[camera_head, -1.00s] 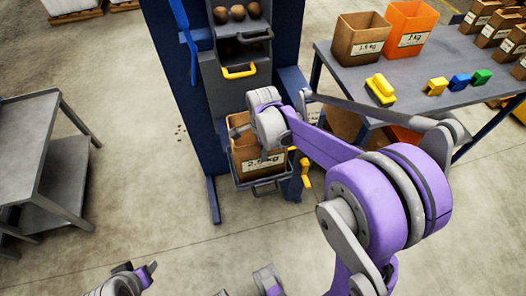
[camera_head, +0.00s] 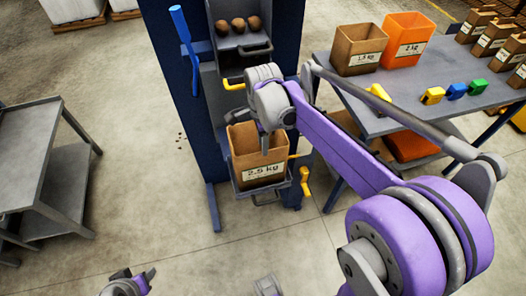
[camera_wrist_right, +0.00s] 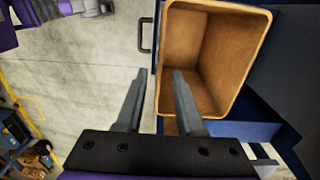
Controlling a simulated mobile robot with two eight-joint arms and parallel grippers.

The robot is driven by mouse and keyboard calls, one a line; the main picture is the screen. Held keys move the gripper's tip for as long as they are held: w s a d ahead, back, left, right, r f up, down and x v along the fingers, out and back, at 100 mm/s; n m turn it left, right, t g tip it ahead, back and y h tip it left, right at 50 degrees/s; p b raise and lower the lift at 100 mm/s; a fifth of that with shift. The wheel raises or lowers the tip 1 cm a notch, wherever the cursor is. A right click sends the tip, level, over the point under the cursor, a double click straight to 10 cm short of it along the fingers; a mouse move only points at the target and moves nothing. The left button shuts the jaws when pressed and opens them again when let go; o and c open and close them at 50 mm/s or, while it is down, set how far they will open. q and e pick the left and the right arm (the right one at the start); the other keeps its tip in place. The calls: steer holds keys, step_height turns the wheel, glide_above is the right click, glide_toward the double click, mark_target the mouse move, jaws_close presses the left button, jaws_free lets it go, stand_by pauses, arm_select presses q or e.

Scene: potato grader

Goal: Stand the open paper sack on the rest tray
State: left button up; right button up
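The open brown paper sack (camera_head: 258,165), labelled 2.5 kg, stands upright on the small grey rest tray (camera_head: 262,187) at the front of the blue machine. My right gripper (camera_head: 254,134) is at the sack's open top.
Round brown potatoes (camera_head: 238,25) sit in the chute above. A yellow handle (camera_head: 304,182) sticks out right of the tray. A grey table (camera_head: 400,90) at right holds a 1.5 kg sack (camera_head: 360,52) and an orange bin (camera_head: 408,42). A grey cart (camera_head: 30,150) stands left.

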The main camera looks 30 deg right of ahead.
step_height(320, 180, up, 2)
steer(key=s+a+f+n+t, duration=0.2)
steer(key=s+a+f+n, duration=0.1)
steer(key=s+n, duration=0.5)
steer(key=s+a+f+n+t, duration=0.3)
steer(key=s+n, duration=0.6)
steer(key=n, duration=0.3)
steer(key=shift+a+f+n, duration=0.2)
steer(key=shift+a+n, duration=0.1)
steer(key=shift+a, duration=0.1)
